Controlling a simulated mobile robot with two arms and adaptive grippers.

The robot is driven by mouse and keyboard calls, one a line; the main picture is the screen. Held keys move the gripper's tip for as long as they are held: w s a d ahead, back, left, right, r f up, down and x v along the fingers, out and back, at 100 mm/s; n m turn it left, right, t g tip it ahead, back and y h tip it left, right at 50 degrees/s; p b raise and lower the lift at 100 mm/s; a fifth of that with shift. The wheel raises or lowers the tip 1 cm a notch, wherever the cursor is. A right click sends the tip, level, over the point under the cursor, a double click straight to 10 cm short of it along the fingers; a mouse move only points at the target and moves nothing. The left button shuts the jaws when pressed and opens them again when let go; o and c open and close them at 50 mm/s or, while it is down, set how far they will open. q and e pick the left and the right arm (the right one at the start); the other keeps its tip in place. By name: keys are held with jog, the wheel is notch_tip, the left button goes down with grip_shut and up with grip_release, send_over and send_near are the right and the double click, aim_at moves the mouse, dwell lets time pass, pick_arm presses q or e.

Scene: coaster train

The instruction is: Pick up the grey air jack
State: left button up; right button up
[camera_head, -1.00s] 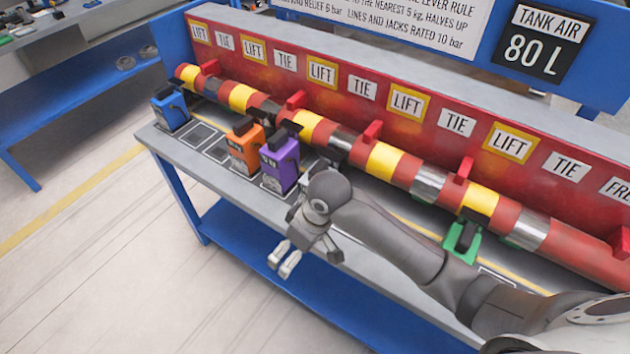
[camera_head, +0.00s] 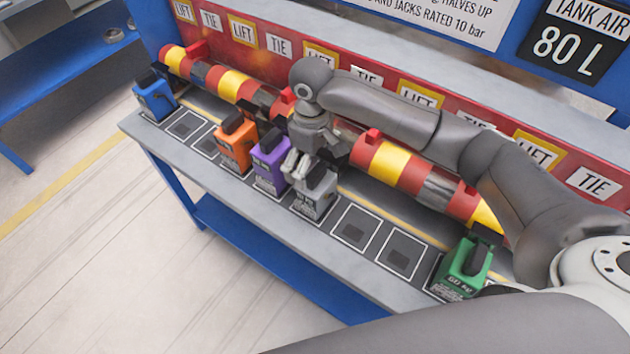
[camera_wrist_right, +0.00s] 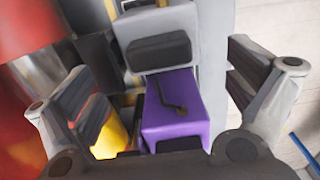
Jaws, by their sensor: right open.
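The grey air jack (camera_head: 314,198) stands upright on the bench's front row, just right of the purple jack (camera_head: 270,168), with a black pad on top. My right gripper (camera_head: 298,164) is open and above the bench, close over the grey and purple jacks; contact cannot be told in the head view. In the right wrist view, the fingers of my right gripper (camera_wrist_right: 158,78) are spread wide. The grey jack (camera_wrist_right: 160,25) shows beyond the purple jack (camera_wrist_right: 175,120), which lies between the fingers nearer the palm. My left gripper is not in view.
An orange jack (camera_head: 236,148) and a blue jack (camera_head: 155,100) stand to the left, a green jack (camera_head: 464,265) to the right. Empty marked pads (camera_head: 355,228) lie right of the grey jack. A red and yellow striped beam (camera_head: 395,163) runs behind the row.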

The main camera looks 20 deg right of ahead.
aim_at(314, 172)
jog(key=shift+s+a+f, duration=0.25)
jog(key=shift+s+f, duration=0.5)
jog(key=shift+w+d+f+p, duration=0.15)
jog(key=shift+f+p, duration=0.05)
jog(key=shift+f, duration=0.2)
jog(key=shift+w+d+f+p, duration=0.1)
jog(key=shift+f+p, duration=0.05)
jog(key=shift+f, duration=0.25)
jog(key=f, duration=0.1)
jog(key=f+p, duration=0.1)
jog(key=shift+w+d+f, duration=0.1)
jog(key=shift+d+f, duration=0.2)
jog(key=shift+d, duration=0.05)
jog(key=shift+a+f, duration=0.1)
jog(key=shift+f, duration=0.95)
jog(key=c, duration=1.7)
jog(key=shift+r, duration=0.2)
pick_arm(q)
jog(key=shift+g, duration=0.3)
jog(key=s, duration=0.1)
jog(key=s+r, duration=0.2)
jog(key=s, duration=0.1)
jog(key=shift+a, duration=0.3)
